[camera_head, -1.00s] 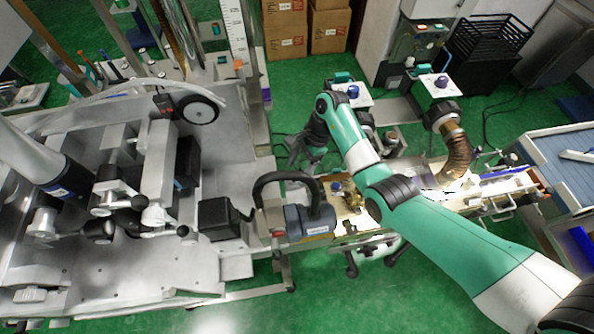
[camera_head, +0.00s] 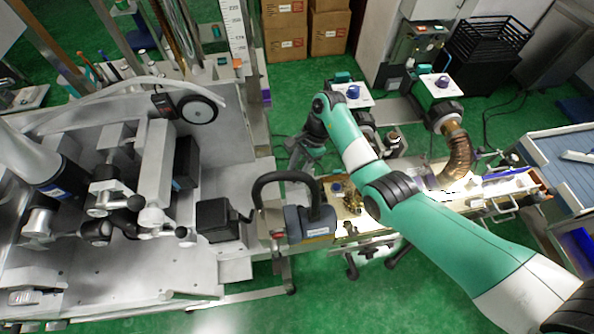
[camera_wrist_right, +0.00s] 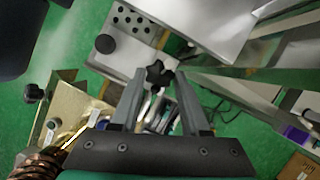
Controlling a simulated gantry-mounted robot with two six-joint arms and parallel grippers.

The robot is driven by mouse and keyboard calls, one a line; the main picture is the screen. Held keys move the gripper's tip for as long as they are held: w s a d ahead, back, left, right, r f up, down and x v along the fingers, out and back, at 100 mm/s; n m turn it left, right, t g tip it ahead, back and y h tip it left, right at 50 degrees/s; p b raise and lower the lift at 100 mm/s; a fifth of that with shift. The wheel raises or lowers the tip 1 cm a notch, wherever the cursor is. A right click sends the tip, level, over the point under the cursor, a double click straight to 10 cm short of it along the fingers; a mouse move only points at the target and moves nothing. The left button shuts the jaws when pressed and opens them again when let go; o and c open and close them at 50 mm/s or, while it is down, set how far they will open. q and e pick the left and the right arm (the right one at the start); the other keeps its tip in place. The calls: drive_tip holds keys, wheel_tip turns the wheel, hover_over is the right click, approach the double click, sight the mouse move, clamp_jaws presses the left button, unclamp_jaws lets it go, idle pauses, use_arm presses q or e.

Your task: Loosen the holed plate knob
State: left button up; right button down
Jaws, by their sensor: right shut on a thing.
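In the right wrist view, a black star-shaped knob (camera_wrist_right: 158,75) sits at the edge of a pale plate. A group of dark round holes (camera_wrist_right: 132,22) shows on the plate's upper part. My right gripper (camera_wrist_right: 159,78) has its two grey fingers on either side of the star knob and is shut on it. In the head view, my right gripper (camera_head: 300,160) is at the end of the green arm, right of the big grey machine; the knob is too small or hidden to make out there. My left gripper is not in view.
A black round knob (camera_wrist_right: 105,44) stands on the same plate, left of the star knob. A coiled brown hose (camera_head: 457,155) and a grey motor with a black handle (camera_head: 310,222) are near my right arm. Cardboard boxes (camera_head: 285,30) stand at the back.

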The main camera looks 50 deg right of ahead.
drive_tip(key=shift+w+f+n+b, duration=0.15)
drive_tip(key=shift+f+n+b, duration=0.1)
drive_tip(key=shift+n+b, duration=0.35)
drive_tip(key=shift+r+n+g, duration=0.1)
drive_tip(key=shift+n+g, duration=0.2)
drive_tip(key=shift+r, duration=0.15)
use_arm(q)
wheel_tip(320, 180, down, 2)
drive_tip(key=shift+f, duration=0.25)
use_arm(e)
drive_tip(key=shift+c, duration=2)
unclamp_jaws()
